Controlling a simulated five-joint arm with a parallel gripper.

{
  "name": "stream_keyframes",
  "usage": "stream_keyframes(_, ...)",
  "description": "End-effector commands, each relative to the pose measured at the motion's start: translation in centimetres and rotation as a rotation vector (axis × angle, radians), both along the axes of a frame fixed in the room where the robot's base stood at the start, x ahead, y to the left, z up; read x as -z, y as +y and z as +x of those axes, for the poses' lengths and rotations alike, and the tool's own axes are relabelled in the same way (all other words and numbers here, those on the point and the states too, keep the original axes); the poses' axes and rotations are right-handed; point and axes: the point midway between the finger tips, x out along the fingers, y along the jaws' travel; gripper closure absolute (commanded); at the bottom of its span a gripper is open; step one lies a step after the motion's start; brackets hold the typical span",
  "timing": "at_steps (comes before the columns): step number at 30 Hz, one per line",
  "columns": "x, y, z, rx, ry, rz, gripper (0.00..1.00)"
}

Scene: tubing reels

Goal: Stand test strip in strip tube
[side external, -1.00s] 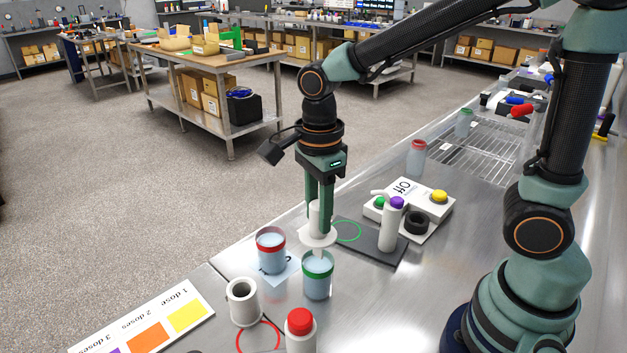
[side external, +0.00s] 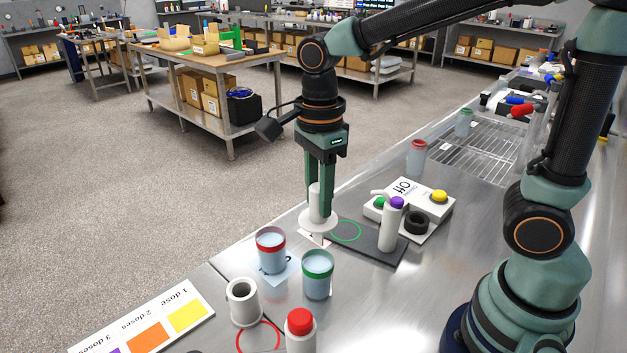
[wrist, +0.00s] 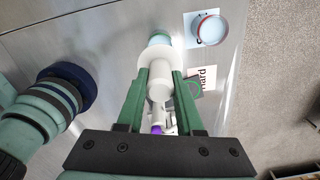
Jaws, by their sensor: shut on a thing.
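My gripper (side external: 320,207) is shut on a white handle with a wide round disc, which I take as the test strip's holder (side external: 318,222). It is upright above the bench, behind the green-rimmed jar. In the wrist view the holder (wrist: 159,86) sits between the fingers (wrist: 160,73). The strip under the disc cannot be made out clearly. A white tube with a dark round opening (side external: 242,305), which looks like the strip tube, stands upright at the front left, apart from my gripper.
A green-rimmed jar (side external: 317,281) and a red-rimmed jar (side external: 271,254) of liquid stand between holder and tube. A red-capped bottle (side external: 300,332) is right of the tube. A purple-topped bottle (side external: 392,226) stands on a dark mat. A dose chart (side external: 152,327) lies front left.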

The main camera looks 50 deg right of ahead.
Motion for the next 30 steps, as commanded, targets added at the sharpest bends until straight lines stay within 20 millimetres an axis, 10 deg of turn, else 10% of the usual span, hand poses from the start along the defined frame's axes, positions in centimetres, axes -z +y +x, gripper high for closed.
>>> stream_keyframes(16,0.1,1.0,0.6,-0.004,0.001,0.0,1.0)
stream_keyframes(30,1.9,11.5,5.2,-0.004,0.002,-0.001,1.0)
